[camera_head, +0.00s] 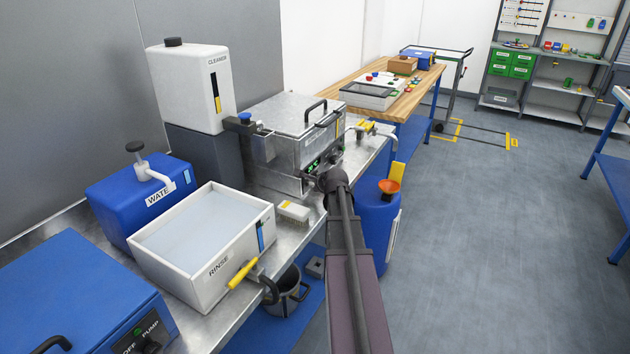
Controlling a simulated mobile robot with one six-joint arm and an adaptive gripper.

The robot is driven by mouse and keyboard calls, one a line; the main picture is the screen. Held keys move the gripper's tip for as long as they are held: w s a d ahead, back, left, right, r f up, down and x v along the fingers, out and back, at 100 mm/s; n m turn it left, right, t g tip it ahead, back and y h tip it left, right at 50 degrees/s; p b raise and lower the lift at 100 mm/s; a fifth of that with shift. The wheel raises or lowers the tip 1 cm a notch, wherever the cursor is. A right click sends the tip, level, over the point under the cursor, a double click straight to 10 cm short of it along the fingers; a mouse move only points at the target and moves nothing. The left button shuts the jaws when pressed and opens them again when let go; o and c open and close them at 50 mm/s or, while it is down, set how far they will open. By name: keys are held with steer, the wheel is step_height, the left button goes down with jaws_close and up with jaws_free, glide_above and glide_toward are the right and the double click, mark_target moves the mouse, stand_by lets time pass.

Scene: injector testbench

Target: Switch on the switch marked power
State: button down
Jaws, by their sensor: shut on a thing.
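A metal box with a lid and black handles (300,125) stands on the bench in the middle of the view. Its front panel (322,163) carries small green lights and dark knobs; the lettering is too small to read, so I cannot tell which switch is marked power. My gripper (328,174) is at the lower part of this panel, at the end of my arm reaching up from the bottom. It is shut on a switch knob there. The knob and the fingertips are mostly hidden by the wrist.
The floor farther right is clear.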

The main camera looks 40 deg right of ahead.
steer(key=shift+r+n+g+p, duration=0.2)
steer(key=shift+n+g+p, duration=0.05)
steer(key=shift+g+p, duration=0.45)
steer(key=shift+r+n+g+p, duration=0.15)
steer(key=shift+n+g+p, duration=0.1)
steer(key=shift+g+p, duration=0.4)
steer(key=shift+h, duration=0.3)
steer(key=c, duration=0.6)
jaws_free()
steer(key=shift+w, duration=0.1)
steer(key=shift+f+t+b, duration=0.25)
steer(key=shift+t+b, duration=0.1)
